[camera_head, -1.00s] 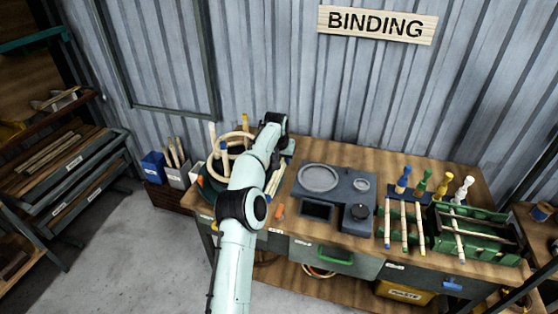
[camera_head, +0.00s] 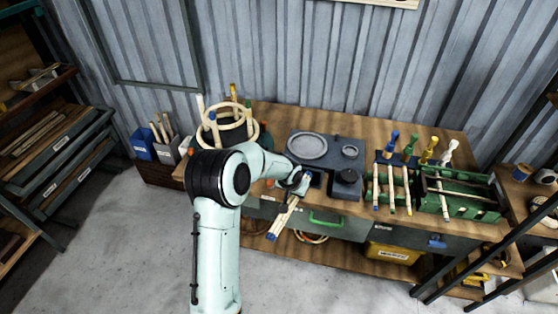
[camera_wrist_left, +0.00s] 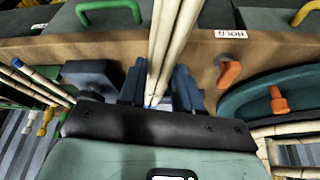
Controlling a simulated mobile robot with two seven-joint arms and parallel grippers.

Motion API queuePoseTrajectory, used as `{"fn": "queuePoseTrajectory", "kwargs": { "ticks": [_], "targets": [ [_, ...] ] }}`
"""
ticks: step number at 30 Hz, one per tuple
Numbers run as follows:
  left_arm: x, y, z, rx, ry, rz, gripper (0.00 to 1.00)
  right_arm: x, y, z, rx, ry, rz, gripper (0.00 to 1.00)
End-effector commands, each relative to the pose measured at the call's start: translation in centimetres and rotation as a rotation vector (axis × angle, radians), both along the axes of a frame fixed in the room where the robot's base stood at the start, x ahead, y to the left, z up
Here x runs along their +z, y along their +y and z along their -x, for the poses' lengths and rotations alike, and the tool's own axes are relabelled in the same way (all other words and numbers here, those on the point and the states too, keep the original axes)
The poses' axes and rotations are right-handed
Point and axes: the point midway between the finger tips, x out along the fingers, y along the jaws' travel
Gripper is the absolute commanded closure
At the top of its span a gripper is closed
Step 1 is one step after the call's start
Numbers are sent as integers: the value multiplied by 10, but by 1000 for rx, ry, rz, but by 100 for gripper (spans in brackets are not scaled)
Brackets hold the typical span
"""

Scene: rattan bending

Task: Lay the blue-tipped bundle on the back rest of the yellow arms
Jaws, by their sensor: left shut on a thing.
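My left gripper (camera_head: 300,186) is shut on the blue-tipped bundle (camera_head: 285,216) of pale rods. It holds the bundle in front of the bench's front edge, tilted, with its blue lower end (camera_head: 272,236) toward the floor. In the left wrist view the bundle (camera_wrist_left: 172,45) runs between the two fingers (camera_wrist_left: 160,90). At the bench's right a yellow-topped piece (camera_head: 429,151) stands in a row with blue, green and white ones. A yellow-tipped post (camera_head: 233,92) also rises at the round stand on the left. I cannot tell which holds the back rest. My right gripper is out of view.
The bench (camera_head: 270,117) stands against the corrugated wall. A dark grey station (camera_head: 327,152) with round plates is mid-bench. A dark green rack (camera_head: 470,210) is at the right; the round stand with rattan rings (camera_head: 231,116) is at the left. Floor in front is clear.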

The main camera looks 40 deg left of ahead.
Motion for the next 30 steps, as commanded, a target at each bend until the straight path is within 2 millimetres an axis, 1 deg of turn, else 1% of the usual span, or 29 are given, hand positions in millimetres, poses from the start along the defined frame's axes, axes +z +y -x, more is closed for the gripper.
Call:
{"fn": "queuePoseTrajectory", "kwargs": {
  "ticks": [1,3,6,11,12,14,15,18,24,26,27,30],
  "targets": [
    [-16,-30,8,-46,7,4,100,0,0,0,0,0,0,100],
    [-33,-54,16,-77,8,2,100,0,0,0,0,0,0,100],
    [-51,-82,26,-113,8,2,100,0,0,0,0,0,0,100],
    [-78,-121,39,-164,10,0,100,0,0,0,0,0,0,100],
    [-86,-132,44,-178,12,1,100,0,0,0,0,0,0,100],
    [-97,-148,50,-200,13,-4,100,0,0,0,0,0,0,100],
    [-105,-161,53,-215,13,0,100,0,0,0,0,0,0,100],
    [-122,-186,62,-247,11,-1,100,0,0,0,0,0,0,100],
    [-149,-228,75,-301,7,-1,100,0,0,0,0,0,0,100],
    [-156,-238,79,-314,7,-2,100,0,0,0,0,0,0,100],
    [-154,-234,76,-302,-1,2,100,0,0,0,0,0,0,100],
    [-153,-234,76,-301,-1,3,100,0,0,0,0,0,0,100]
  ]
}}
